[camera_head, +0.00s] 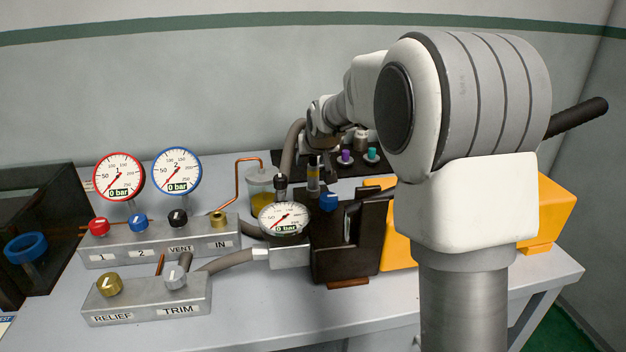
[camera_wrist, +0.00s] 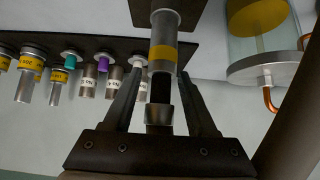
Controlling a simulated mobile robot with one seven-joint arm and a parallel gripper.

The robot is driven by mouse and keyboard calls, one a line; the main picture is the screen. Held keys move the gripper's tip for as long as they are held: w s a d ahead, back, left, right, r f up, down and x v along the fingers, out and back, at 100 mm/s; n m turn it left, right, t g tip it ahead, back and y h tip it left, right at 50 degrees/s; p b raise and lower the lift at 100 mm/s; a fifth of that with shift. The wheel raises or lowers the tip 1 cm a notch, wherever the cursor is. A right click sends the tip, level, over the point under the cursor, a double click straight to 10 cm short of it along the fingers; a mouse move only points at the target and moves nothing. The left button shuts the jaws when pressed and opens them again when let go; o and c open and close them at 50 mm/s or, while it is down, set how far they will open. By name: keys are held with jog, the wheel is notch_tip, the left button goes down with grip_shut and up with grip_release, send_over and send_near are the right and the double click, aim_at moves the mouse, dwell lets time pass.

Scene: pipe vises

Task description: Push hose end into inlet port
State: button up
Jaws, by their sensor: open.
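The inlet port, a brass fitting (camera_head: 219,218) above the IN label, sits at the right end of the manifold block (camera_head: 160,245). A grey hose (camera_head: 293,145) arches down beside my arm to a metal fitting (camera_head: 281,184) behind the round gauge; I cannot tell whether this is the hose end for the task. My gripper (camera_wrist: 162,68) is open. A yellow-banded metal cylinder (camera_wrist: 164,35) shows between its fingers in the wrist view, with no clear contact. In the head view, my arm partly hides the gripper area.
A dark rack (camera_wrist: 95,35) with several small fittings lies behind the gripper. A clear jar (camera_head: 261,190) with yellow liquid and a copper tube stands close by. The gauge (camera_head: 283,218), black block (camera_head: 340,240) and yellow body (camera_head: 555,210) crowd the bench.

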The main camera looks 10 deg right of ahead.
grip_shut()
dwell(0.3)
jog(key=shift+r, duration=0.1)
dwell(1.0)
